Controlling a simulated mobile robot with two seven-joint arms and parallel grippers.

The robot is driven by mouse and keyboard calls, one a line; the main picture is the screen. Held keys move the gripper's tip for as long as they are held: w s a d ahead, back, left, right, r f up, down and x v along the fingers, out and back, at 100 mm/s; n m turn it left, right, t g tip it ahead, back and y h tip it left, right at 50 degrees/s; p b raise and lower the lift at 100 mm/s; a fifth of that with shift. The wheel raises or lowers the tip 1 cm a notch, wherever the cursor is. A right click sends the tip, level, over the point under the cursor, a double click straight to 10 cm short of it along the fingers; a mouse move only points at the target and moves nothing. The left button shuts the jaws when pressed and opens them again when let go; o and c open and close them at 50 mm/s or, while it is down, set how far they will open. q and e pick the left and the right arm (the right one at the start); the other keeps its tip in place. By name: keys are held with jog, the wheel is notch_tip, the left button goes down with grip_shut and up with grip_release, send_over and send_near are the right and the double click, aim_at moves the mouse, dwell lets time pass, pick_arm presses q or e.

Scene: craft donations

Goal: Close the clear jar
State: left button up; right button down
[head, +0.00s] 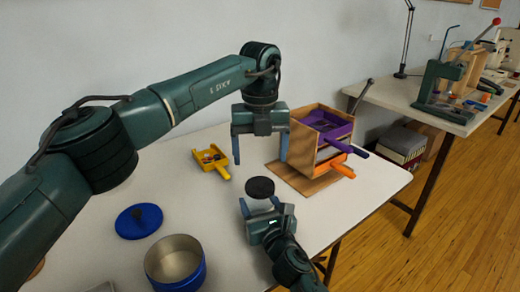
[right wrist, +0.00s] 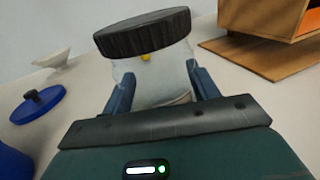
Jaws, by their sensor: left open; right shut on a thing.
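The clear jar (right wrist: 160,82) stands between the fingers of my right gripper (right wrist: 163,88), which is shut on it. A ridged black lid (right wrist: 143,32) sits over the jar's mouth and looks slightly tilted in the right wrist view; I cannot tell whether it is screwed down. A small yellow bit shows through the clear wall just under the lid. In the head view the lid (head: 260,187) hides most of the jar, with my right gripper (head: 260,210) around it. My left gripper (head: 260,150) is open and empty, fingers pointing down, above and behind the lid.
A wooden box with purple and orange handled trays (head: 315,145) stands on a board right of my left gripper. A yellow scoop (head: 212,160) with small pieces lies behind left. A blue lid (head: 139,220) and an open blue pot (head: 175,262) are at front left. Table between is clear.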

aim_at(260, 185)
pick_arm(q)
jog(key=n, duration=0.5)
jog(key=shift+r+n, duration=0.2)
jog(key=shift+n, duration=0.2)
jog(key=shift+f, duration=4.05)
jog(key=shift+c, duration=0.4)
